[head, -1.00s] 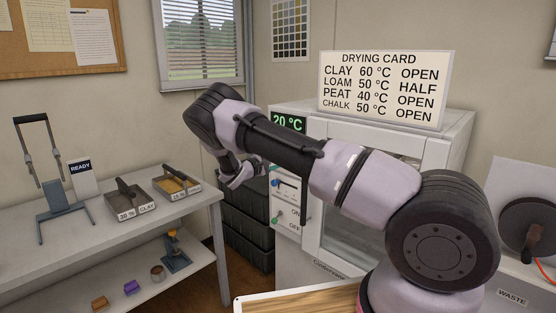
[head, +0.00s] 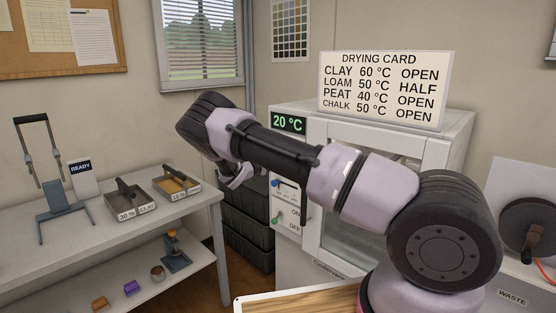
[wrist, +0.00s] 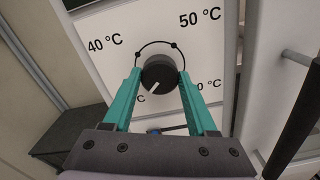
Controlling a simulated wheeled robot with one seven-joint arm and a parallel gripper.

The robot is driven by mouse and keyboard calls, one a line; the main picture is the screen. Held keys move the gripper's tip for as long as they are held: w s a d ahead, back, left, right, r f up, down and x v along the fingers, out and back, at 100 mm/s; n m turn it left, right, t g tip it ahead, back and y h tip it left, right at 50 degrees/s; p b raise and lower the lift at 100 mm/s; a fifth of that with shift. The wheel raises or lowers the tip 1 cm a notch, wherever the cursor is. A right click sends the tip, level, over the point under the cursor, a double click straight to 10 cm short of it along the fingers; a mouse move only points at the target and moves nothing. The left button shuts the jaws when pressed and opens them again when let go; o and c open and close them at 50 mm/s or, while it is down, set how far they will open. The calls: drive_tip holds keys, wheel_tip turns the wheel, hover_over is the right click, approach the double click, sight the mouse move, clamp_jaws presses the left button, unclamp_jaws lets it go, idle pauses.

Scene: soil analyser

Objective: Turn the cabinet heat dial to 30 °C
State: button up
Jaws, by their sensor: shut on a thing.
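The cabinet heat dial (wrist: 159,77) is a round black knob with a white pointer mark on a white panel in the wrist view. The mark points down and to the left, toward a partly hidden label ending in °C. The labels 40 °C and 50 °C stand above, and another is partly hidden at right. My gripper (wrist: 160,71) has its teal fingers shut on the dial, one on each side. In the head view the dial is hidden behind my arm. The cabinet (head: 290,240) has a green display (head: 288,123) reading 20 °C.
A drying card (head: 385,88) stands on the cabinet. An ON/OFF switch (head: 278,218) sits low on its front. At left is a shelf table (head: 100,240) with two trays and a press. Dark crates (head: 245,225) stand between table and cabinet.

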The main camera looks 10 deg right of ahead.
drive_tip(key=shift+f+n, duration=0.1)
drive_tip(key=shift+n, duration=0.5)
drive_tip(key=o, duration=1.4)
drive_tip(key=shift+c, duration=0.2)
drive_tip(key=shift+a, duration=0.1)
drive_tip(key=v, duration=1)
drive_tip(key=shift+s+a, duration=0.25)
